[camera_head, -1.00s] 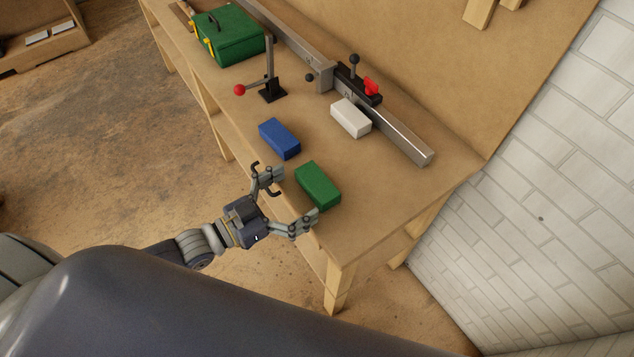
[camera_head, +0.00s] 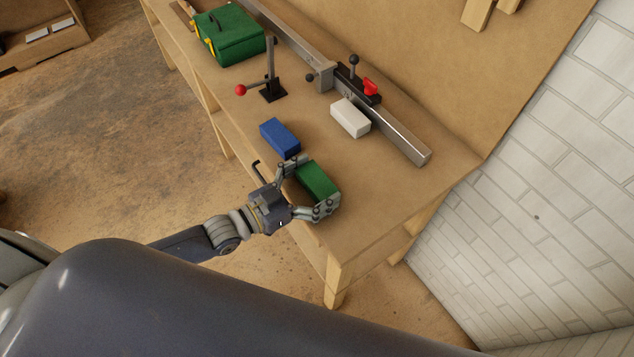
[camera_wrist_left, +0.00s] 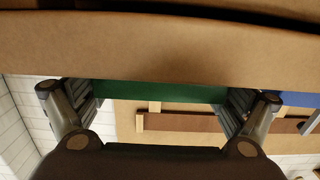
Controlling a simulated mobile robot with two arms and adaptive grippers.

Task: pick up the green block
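The green block (camera_head: 319,178) lies on the workbench (camera_head: 385,205) near its front edge. My left gripper (camera_head: 318,182) reaches in from the left, with one finger by each end of the block. Its fingers are spread wide, and the gap to the block's ends is small or hidden. In the left wrist view the green block (camera_wrist_left: 160,91) spans most of the space between the fingers of the left gripper (camera_wrist_left: 165,103). The block rests on the bench. My right gripper is not in view.
A blue block (camera_head: 280,137) lies just beyond the far finger. A white block (camera_head: 350,118) lies beside the metal rail (camera_head: 400,138). A lever with a red knob (camera_head: 241,90) and a green toolbox (camera_head: 230,38) stand farther left. The bench's right end is clear.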

